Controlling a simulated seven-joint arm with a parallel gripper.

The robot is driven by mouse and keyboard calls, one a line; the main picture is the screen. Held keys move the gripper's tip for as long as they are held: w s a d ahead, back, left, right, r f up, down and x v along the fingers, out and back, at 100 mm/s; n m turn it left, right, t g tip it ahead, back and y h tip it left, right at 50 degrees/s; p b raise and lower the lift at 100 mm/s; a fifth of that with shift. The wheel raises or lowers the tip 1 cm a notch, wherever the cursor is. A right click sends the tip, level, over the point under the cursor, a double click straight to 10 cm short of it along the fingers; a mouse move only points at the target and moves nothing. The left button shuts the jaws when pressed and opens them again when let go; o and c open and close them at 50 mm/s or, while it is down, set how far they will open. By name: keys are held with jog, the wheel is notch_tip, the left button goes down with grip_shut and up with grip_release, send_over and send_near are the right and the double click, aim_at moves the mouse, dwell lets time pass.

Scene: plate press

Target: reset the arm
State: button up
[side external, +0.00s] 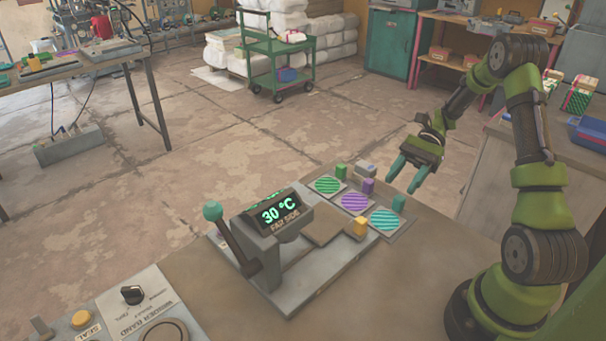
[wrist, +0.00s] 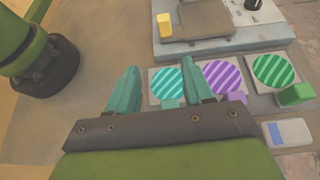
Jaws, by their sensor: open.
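My gripper (side external: 406,174) is open and empty, held in the air above the right side of the bench, near the row of striped plates. Its two teal fingers also show in the wrist view (wrist: 162,88), spread apart. The press (side external: 262,232) stands on the bench with its teal-knobbed lever (side external: 213,211) raised and tilted. Its display reads 30 °C, FAR SIDE. A brown flat pad (side external: 322,223) lies on its base, with a yellow block (side external: 360,227) at the edge.
Green (side external: 327,185), purple (side external: 354,202) and teal (side external: 384,220) striped discs lie on square plates, with small coloured blocks beside them. A control panel with a black knob (side external: 132,294) is at the front left. The bench's front right (side external: 400,285) is clear.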

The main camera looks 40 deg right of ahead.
jog(key=s+a+r+n+t+h, duration=0.3)
jog(key=a+r+n+h, duration=0.2)
jog(key=a+r+n, duration=0.2)
jog(key=s+a+r+n+t+h, duration=0.3)
jog(key=a+r+n+t+h, duration=0.1)
jog(key=a+r, duration=0.5)
jog(key=a+n+h, duration=0.1)
jog(key=n, duration=0.1)
jog(key=shift+s+a+n+h, duration=0.25)
jog(key=shift+s+n+h, duration=0.05)
jog(key=shift+s+n, duration=0.1)
